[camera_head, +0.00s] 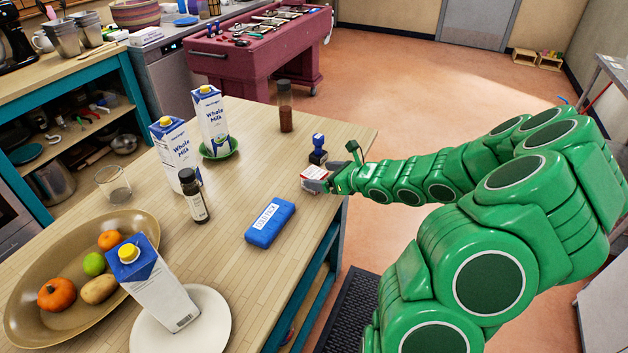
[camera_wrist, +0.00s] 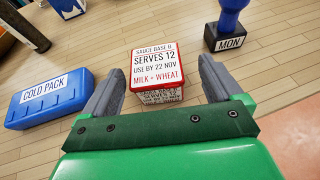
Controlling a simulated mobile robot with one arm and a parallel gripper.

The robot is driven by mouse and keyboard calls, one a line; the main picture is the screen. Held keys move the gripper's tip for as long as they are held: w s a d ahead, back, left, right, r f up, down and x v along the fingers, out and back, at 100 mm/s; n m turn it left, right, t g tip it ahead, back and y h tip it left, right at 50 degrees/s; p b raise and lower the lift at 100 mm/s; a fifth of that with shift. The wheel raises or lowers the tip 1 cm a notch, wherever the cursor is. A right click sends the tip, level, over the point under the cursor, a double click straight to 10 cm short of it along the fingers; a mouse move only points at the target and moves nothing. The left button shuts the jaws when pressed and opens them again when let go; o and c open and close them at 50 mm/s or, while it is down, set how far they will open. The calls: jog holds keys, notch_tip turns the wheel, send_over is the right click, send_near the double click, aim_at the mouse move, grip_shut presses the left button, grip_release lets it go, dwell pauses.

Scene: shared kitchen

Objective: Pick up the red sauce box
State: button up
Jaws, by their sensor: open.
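The red sauce box (camera_wrist: 157,72) stands on the wooden counter in the wrist view, with a white label on top reading "Sauce Base B, Serves 12, Use by 22 Nov, Milk + Wheat". In the head view the red sauce box (camera_head: 315,173) is partly hidden by my gripper, near the counter's right edge. My gripper (camera_wrist: 158,80) is open, with one grey finger to the left of the box and one to the right. Gaps show between the fingers and the box. In the head view my gripper (camera_head: 326,183) is low over the counter at the box.
A blue cold pack (camera_head: 270,223) lies left of the box. A blue-handled stamp (camera_head: 318,150) marked MON stands close behind. A dark bottle (camera_head: 194,197), milk cartons (camera_head: 176,150), a shaker (camera_head: 285,108) and a fruit bowl (camera_head: 22,322) share the counter (camera_head: 245,170). Bare wood surrounds the box.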

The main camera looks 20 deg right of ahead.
aim_at(310, 176)
jog(key=shift+s+a+f+x, duration=0.1)
jog(key=shift+x, duration=0.75)
jog(key=shift+s+a+f+x, duration=0.1)
jog(key=shift+s+x, duration=0.05)
jog(key=shift+x, duration=1.65)
jog(key=c, duration=1.2)
jog(key=shift+o, duration=0.2)
jog(key=shift+r, duration=0.1)
jog(key=shift+r, duration=4.95)
